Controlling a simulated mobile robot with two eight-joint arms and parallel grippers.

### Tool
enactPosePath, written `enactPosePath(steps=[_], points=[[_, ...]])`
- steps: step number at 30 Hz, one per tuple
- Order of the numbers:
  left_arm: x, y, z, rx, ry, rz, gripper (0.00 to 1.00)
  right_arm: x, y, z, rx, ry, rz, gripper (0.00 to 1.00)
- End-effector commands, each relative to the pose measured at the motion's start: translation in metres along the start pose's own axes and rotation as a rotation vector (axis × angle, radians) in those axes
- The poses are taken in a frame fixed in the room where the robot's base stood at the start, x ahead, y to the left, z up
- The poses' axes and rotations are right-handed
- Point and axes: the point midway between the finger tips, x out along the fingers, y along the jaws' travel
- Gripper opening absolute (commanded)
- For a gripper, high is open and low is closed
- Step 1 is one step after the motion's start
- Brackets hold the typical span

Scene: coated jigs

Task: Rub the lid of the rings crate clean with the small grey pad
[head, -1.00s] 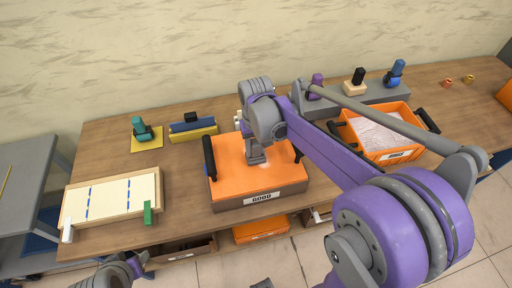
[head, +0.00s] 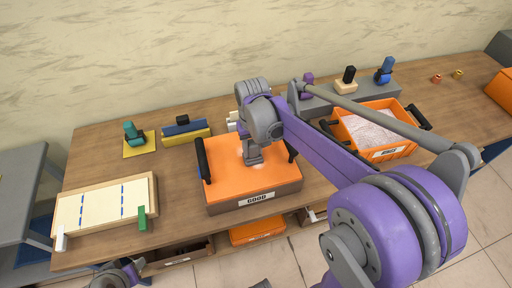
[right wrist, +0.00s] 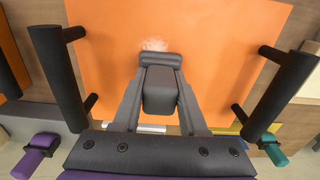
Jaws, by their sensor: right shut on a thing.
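The crate with the flat orange lid (head: 222,178) stands on the table, with black handles at its sides and a white label on its front. My right gripper (head: 254,160) points down onto the middle of the lid. It is shut on the small grey pad (right wrist: 160,58), which appears to be against the lid. The lid also fills the middle of the right wrist view (right wrist: 215,50), with a pale smudge (right wrist: 153,44) beside the pad. My left gripper (head: 122,275) shows only partly at the bottom left edge; its jaws cannot be made out.
An open orange crate (head: 383,153) with pale contents stands to the right. A grey rack (head: 325,105) with upright handled tools is behind. A framed white board (head: 105,207) lies at the left, with blue and yellow blocks (head: 187,136) behind. The lid's handles rise near the gripper.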

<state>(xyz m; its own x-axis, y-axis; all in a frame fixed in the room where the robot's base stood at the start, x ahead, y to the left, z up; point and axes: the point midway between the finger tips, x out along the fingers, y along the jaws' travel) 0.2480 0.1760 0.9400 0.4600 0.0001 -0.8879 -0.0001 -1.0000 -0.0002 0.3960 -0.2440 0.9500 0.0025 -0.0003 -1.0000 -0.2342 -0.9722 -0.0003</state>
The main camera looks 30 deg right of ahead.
Motion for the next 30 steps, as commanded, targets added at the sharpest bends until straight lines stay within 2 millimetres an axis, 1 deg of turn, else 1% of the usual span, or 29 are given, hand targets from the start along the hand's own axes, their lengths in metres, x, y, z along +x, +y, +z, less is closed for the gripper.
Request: enactPosePath(steps=[3,6,15,19,27,30], points=[[0.001,0.000,0.001,0.000,-0.001,0.000,0.50,0.001,-0.009,0.000,-0.003,0.000,0.000,0.00],[0.001,0.000,0.001,0.000,-0.001,0.000,0.50,0.001,-0.013,0.000,-0.001,0.000,-0.001,0.00],[0.001,0.000,0.001,0.000,-0.001,0.000,0.50,0.002,-0.014,0.000,-0.001,0.000,-0.001,0.00],[0.001,0.000,0.001,0.000,-0.001,0.000,0.50,0.001,-0.010,0.000,0.000,0.000,-0.001,0.00],[0.000,0.000,0.000,0.000,0.000,0.000,0.50,-0.001,0.007,0.000,0.001,0.000,0.000,0.00],[0.000,0.000,0.000,0.000,0.000,0.000,0.50,-0.002,0.010,0.000,-0.001,0.000,0.000,0.00]])
